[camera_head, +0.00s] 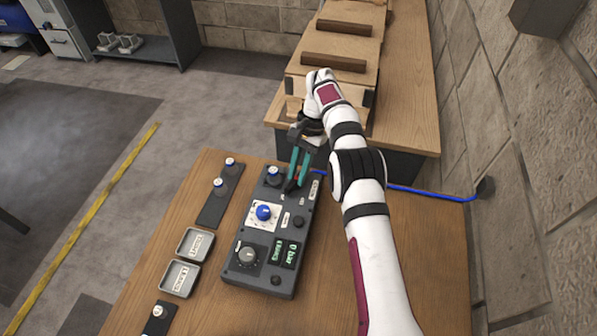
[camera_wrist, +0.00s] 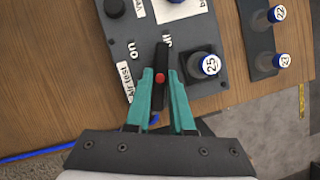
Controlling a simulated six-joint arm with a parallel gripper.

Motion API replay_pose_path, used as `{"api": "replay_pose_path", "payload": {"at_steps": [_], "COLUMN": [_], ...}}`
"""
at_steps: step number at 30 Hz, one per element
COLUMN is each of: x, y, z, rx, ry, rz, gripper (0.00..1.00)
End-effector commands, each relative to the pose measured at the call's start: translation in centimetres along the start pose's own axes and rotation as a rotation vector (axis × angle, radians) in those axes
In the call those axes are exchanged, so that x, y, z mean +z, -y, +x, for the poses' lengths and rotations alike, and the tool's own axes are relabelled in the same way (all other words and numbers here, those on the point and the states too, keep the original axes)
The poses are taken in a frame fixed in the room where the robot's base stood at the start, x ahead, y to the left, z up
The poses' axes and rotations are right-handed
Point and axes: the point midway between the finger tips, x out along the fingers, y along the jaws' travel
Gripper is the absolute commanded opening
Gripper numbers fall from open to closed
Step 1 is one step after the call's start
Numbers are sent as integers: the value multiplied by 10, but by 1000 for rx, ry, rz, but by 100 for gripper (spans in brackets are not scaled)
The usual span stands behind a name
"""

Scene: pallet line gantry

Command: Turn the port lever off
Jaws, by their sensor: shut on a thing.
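The control box (camera_head: 236,278) is a dark grey panel on the wooden table. Its lever is a black bar with a red dot (camera_wrist: 160,78), seen in the wrist view with printed marks beside it, one reading "on". The bar points roughly along the picture's vertical. My gripper (camera_head: 292,184) has teal fingers and reaches down to the far end of the box. In the wrist view my gripper (camera_wrist: 160,88) is shut on the lever, one finger on each side. In the head view the fingers mostly hide the lever.
A blue-topped peg marked 25 (camera_wrist: 210,64) stands close beside the lever. A peg strip (camera_head: 212,212) and two labelled trays (camera_head: 164,290) lie left. A blue hose (camera_head: 430,193) runs right.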

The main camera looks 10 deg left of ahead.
Motion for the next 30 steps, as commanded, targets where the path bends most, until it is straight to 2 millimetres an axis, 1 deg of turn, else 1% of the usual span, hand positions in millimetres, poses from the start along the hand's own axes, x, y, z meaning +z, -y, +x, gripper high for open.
{"api": "replay_pose_path", "payload": {"at_steps": [6,12,21,30], "x": [0,0,0,0], "y": [1,1,1,1], "z": [0,0,0,0], "rx": [52,77,93,95], "ry": [-3,-2,-1,0], "rz": [-126,-186,-225,-227], "gripper": [0,0,0,0]}}
